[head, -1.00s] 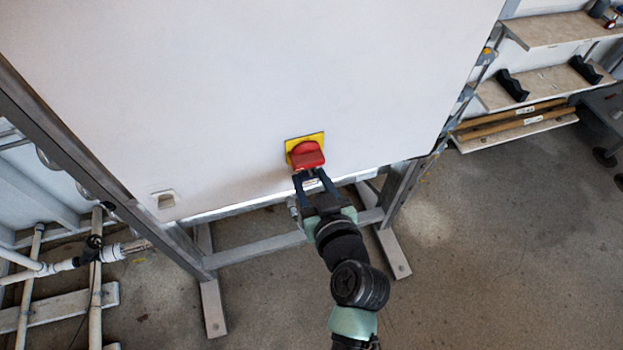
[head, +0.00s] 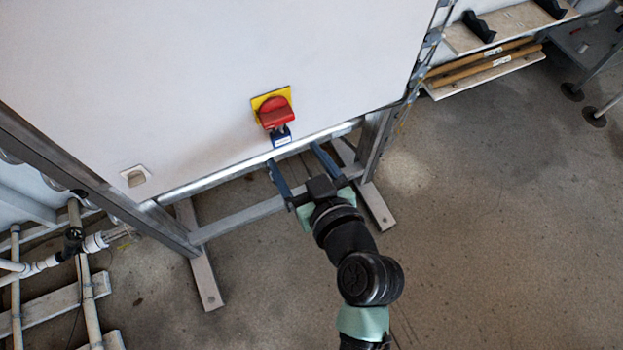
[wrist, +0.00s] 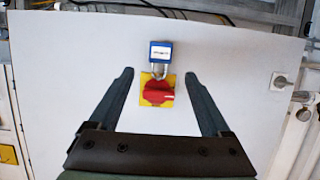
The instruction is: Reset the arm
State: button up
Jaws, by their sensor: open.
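My gripper (head: 296,165) is open and empty, below and in front of the white panel in the head view. A red rotary switch (head: 275,112) on a yellow plate (head: 258,102) is mounted on the panel. A blue padlock (head: 281,137) hangs under the red switch and appears attached to it. In the wrist view, the red switch (wrist: 158,93) and the blue padlock (wrist: 161,51) show between the two spread fingers of my gripper (wrist: 163,75). The fingers are apart from both.
The white panel (head: 190,70) stands on a grey metal frame (head: 235,218). Pipes (head: 85,245) run at the lower left. Shelves (head: 515,25) with black parts and wooden bars stand at the upper right.

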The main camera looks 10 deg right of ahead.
jog(key=v, duration=0.6)
jog(key=w+r+t+h, duration=0.1)
jog(key=w+r+t, duration=0.3)
jog(key=r, duration=1)
jog(key=w+r+t+h, duration=0.1)
jog(key=w+r+t, duration=0.35)
jog(key=r, duration=0.95)
jog(key=s+a+r+m+t+h+p, duration=0.1)
jog(key=s+r+t, duration=0.1)
jog(key=r, duration=1)
jog(key=s+a+r+m+t+h+p, duration=0.1)
jog(key=s+a+r+m+t, duration=0.1)
jog(key=r, duration=1)
jog(key=shift+s+a+r+m+t, duration=0.2)
jog(key=shift+s+r+m+t, duration=0.1)
jog(key=shift+s+t, duration=0.6)
jog(key=shift+f, duration=0.1)
